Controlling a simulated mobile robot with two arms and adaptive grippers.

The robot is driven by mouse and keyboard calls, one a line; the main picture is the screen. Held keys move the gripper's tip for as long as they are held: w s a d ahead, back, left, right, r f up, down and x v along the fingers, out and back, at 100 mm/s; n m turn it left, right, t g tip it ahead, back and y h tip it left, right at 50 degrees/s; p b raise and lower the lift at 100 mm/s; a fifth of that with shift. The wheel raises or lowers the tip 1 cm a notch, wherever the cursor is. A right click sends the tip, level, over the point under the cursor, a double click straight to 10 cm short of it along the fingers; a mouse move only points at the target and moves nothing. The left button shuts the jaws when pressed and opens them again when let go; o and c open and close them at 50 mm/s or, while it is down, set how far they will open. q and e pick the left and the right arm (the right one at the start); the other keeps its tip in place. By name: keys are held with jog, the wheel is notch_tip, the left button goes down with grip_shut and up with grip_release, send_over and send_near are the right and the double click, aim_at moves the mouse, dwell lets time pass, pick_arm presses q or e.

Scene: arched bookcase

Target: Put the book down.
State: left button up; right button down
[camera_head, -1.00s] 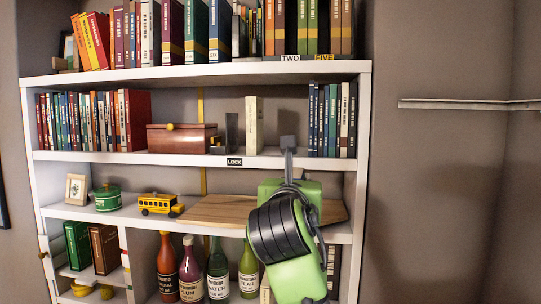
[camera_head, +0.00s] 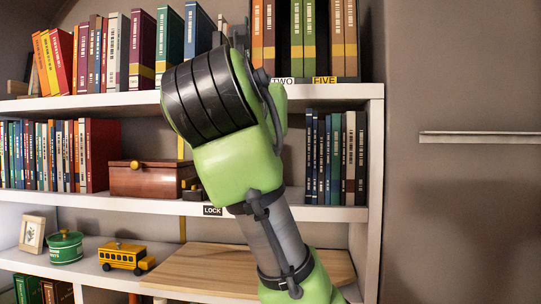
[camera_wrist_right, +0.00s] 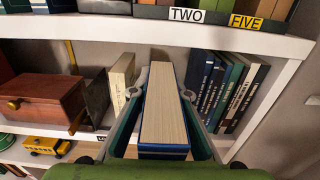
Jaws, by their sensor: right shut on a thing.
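In the right wrist view a thick book (camera_wrist_right: 163,118) with blue covers and cream page edges is clamped between the two fingers of my right gripper (camera_wrist_right: 161,94). It points toward the shelf, in a space between an upright cream book (camera_wrist_right: 122,78) on the left and a row of dark books (camera_wrist_right: 226,92) on the right. I cannot tell whether it touches the shelf. In the head view my green right arm covers the gripper and the held book. My left gripper is in neither view.
The shelf above, labelled TWO and FIVE (camera_wrist_right: 245,22), overhangs this space. A brown wooden box (camera_wrist_right: 42,102) stands to the left. Below are a yellow bus (camera_head: 126,256), a green tin (camera_head: 66,247) and a wooden board (camera_head: 205,270).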

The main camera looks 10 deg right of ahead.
pick_arm(q)
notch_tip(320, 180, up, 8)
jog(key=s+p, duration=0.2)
jog(key=p, duration=0.4)
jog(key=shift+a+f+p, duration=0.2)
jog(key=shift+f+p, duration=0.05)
jog(key=shift+p, duration=0.1)
pick_arm(e)
jog(key=w+d+f, duration=0.1)
jog(key=w+d, duration=0.1)
jog(key=w, duration=0.5)
jog(key=w+d+f, duration=0.2)
jog(key=w, duration=0.5)
jog(key=shift+f, duration=0.4)
jog(key=c, duration=1.9)
grip_release()
jog(key=shift+d+f, duration=0.1)
